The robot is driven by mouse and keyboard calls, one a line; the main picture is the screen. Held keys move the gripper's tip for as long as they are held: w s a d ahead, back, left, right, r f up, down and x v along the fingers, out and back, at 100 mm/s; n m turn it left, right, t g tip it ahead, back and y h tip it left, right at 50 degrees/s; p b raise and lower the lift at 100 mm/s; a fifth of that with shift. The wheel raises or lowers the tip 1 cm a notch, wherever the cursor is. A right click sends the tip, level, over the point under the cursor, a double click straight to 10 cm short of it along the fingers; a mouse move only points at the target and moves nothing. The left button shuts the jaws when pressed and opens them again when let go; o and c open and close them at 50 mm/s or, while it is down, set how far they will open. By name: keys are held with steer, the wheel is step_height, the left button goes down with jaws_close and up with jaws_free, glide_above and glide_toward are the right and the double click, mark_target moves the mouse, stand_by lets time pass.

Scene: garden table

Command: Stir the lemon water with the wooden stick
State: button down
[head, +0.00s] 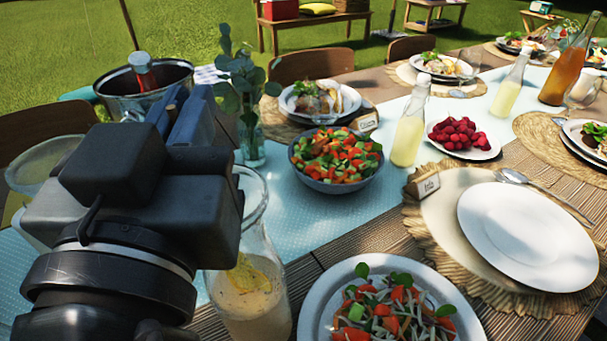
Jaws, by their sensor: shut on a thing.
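The lemon water is in a glass pitcher (250,300) at the lower middle, cloudy pale yellow, with a lemon slice (247,274) near its surface. My gripper (186,116) is seen from behind, to the upper left of the pitcher, and its body covers part of the pitcher's left side. Its blue-grey fingers are shut on the wooden stick (171,109), of which only a small brown end shows between them. The rest of the stick is hidden behind the gripper, so I cannot tell where its lower end is.
A metal bucket (182,73) with a bottle stands behind my gripper. A plant vase (251,148), a blue salad bowl (335,178) and a salad plate (318,300) are close to the pitcher. Lemonade bottles (408,135), raspberries (462,134) and a white plate (525,235) are to the right.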

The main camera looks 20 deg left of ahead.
steer(key=shift+f, duration=0.4)
steer(key=c, duration=1.1)
jaws_free()
steer(key=shift+c, duration=0.2)
